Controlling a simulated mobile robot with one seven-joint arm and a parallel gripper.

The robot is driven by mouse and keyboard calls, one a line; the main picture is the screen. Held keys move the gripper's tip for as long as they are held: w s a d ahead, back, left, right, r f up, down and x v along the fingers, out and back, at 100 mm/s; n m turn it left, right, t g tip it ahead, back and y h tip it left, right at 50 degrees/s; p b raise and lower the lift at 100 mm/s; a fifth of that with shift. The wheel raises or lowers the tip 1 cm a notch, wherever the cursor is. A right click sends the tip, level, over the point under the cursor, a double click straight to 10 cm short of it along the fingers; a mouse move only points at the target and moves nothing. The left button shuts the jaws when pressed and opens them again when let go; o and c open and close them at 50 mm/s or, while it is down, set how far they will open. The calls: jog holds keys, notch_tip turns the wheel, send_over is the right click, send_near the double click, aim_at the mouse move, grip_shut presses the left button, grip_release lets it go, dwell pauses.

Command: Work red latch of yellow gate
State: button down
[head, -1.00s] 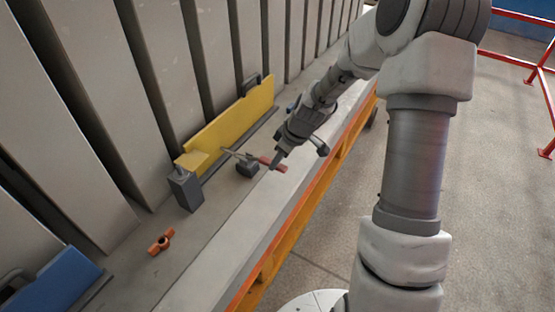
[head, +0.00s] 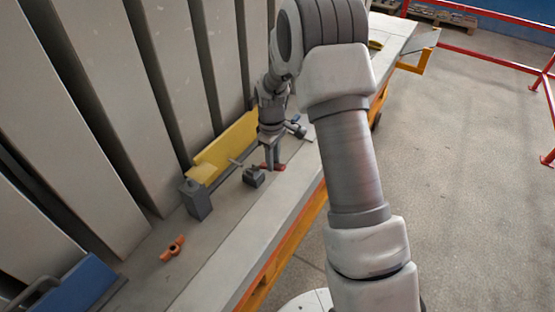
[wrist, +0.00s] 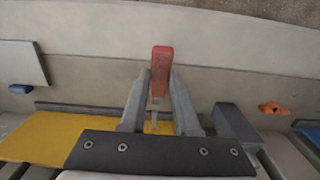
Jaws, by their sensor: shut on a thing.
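The yellow gate (head: 228,144) stands along the foot of the grey panels in the head view; it also shows at the left of the wrist view (wrist: 45,134). The red latch handle (wrist: 161,62) sticks out away from the gate on a thin metal rod. My gripper (wrist: 160,84) is shut on the red latch, with one finger on each side and the red end showing beyond the fingertips. In the head view my gripper (head: 273,163) points down at the latch (head: 280,167) and hides part of it and of the gate.
A grey block (head: 197,200) stands at the gate's near end, and a small dark block (head: 254,177) sits by the latch rod. A loose orange piece (head: 173,248) lies on the ledge, nearer a blue gate (head: 78,286). The floor at right is open, with red rails beyond.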

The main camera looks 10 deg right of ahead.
jog(key=shift+w+a+r+g+h+p, duration=0.7)
jog(key=shift+w+a+r+h+p, duration=0.05)
jog(key=shift+r+h+p, duration=0.05)
jog(key=shift+w+a+r+g+h+p, duration=0.45)
jog(key=shift+w+a+g+h+p, duration=0.1)
jog(key=shift+w+a+g+h, duration=0.3)
jog(key=c, duration=0.6)
grip_release()
jog(key=shift+c, duration=0.2)
jog(key=b+v, duration=0.1)
jog(key=v, duration=0.6)
jog(key=shift+w+r, duration=0.15)
jog(key=shift+r, duration=0.05)
jog(key=shift+a, duration=0.1)
jog(key=shift+c, duration=0.2)
